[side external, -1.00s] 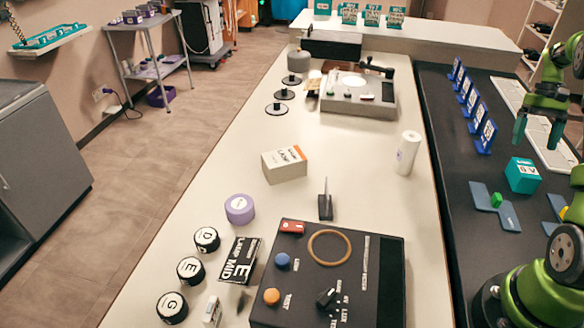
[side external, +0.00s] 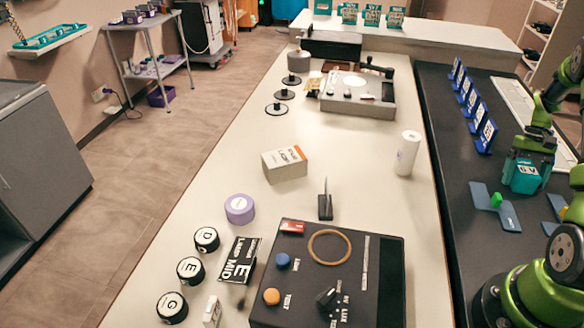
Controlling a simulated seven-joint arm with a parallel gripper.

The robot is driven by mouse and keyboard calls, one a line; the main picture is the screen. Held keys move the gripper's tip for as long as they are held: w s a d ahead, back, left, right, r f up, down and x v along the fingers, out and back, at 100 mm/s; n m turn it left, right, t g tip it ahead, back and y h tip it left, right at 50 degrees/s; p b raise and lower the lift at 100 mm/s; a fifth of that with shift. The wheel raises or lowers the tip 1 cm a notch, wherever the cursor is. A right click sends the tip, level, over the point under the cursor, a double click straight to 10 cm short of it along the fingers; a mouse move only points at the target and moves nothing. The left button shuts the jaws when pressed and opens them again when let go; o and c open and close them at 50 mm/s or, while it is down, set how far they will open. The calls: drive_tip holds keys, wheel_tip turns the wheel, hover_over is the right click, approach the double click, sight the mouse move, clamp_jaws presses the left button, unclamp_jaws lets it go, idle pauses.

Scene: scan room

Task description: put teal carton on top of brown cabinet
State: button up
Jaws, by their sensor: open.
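The teal carton (side external: 524,181) stands on the dark surface at the right of the side external view. My gripper (side external: 528,161) is down over the carton, with its fingers at the carton's sides. The jaws are open, and the carton rests on the surface. The fingers and wrist hide the carton's upper part, and I cannot tell whether they touch it. I cannot make out a brown cabinet in this view.
Blue upright holders (side external: 482,130) stand in a row behind the carton. A blue-grey flat piece with a green knob (side external: 496,201) lies in front of it. The pale table (side external: 350,170) to the left bears a white carton (side external: 284,164), a white cylinder (side external: 407,153) and a black panel (side external: 375,260).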

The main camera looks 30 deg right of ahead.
drive_tip(key=c, duration=1.1)
drive_tip(key=shift+c, duration=0.2)
drive_tip(key=shift+r, duration=0.15)
